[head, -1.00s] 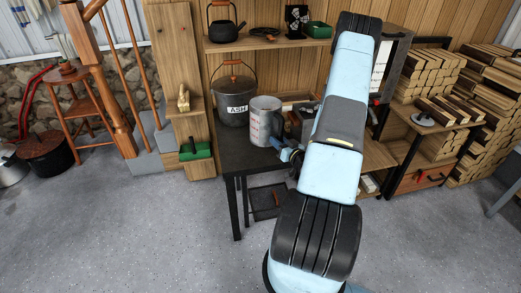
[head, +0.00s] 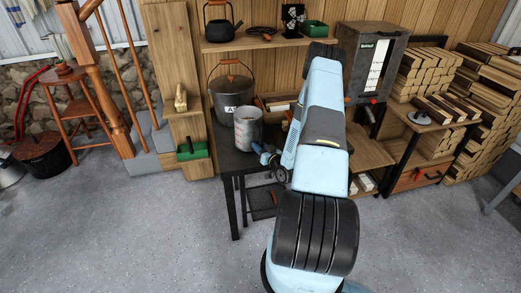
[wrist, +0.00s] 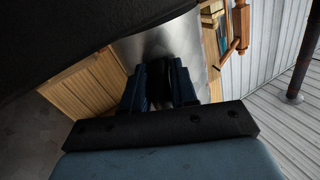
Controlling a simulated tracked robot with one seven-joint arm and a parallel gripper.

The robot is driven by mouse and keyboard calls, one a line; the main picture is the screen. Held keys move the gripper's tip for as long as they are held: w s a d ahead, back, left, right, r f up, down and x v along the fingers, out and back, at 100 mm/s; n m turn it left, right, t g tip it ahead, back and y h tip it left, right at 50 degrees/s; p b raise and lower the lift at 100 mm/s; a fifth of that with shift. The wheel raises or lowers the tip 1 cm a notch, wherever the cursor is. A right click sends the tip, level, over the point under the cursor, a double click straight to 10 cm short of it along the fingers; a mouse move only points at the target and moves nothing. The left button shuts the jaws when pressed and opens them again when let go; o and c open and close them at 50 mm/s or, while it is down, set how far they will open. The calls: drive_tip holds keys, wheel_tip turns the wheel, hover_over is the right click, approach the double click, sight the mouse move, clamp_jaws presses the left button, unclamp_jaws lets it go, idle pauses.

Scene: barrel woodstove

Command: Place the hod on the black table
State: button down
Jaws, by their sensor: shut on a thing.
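The hod (head: 248,130) is a grey metal vessel with a reddish mark, upright over the front part of the black table (head: 229,160). I cannot tell whether its base touches the tabletop. My gripper (head: 266,156) is at the hod's lower right side and shut on it, with the fingertips partly hidden. In the wrist view, my gripper (wrist: 160,86) closes on the hod's shiny metal (wrist: 170,40).
A lidded ash bucket (head: 228,90) stands on the table just behind the hod. A shelf (head: 260,41) with a black kettle (head: 219,26) hangs above. A grey cabinet (head: 375,65) and stacked firewood (head: 425,75) are to the right. Bare tabletop shows in front of the hod.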

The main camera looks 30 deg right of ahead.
drive_tip(key=shift+f, duration=0.8)
drive_tip(key=c, duration=0.9)
unclamp_jaws()
drive_tip(key=shift+s, duration=0.15)
